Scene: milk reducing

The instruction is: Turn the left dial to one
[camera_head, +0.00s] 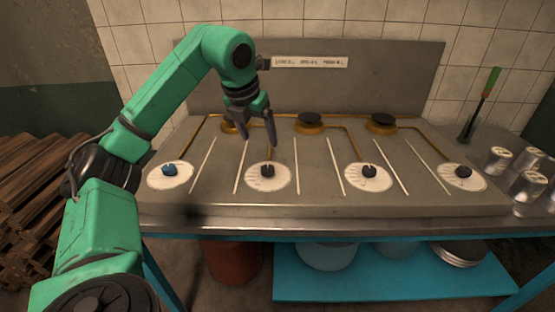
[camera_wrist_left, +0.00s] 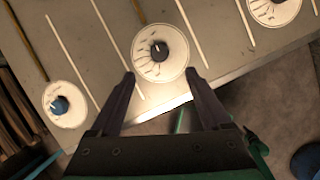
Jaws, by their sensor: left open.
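The leftmost dial (camera_head: 169,170) has a blue knob on a round white plate at the left of the steel stove top. In the left wrist view this blue-knobbed dial (camera_wrist_left: 60,106) is at the lower left. The neighbouring dial (camera_head: 267,171) has a black knob; it also shows in the left wrist view (camera_wrist_left: 159,49), just beyond the fingertips. My left gripper (camera_head: 258,143) is open and empty, pointing down above the stove near this black-knobbed dial, right of the blue one. Its two fingers show in the left wrist view (camera_wrist_left: 160,74). The dial markings are too small to read.
Two more black-knobbed dials (camera_head: 369,171) (camera_head: 462,172) are further right. Burners (camera_head: 310,121) with brass pipes stand behind. Metal cans (camera_head: 497,160) and a green-handled tool (camera_head: 486,98) are at the right. A steel backsplash (camera_head: 370,75) rises behind the stove.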

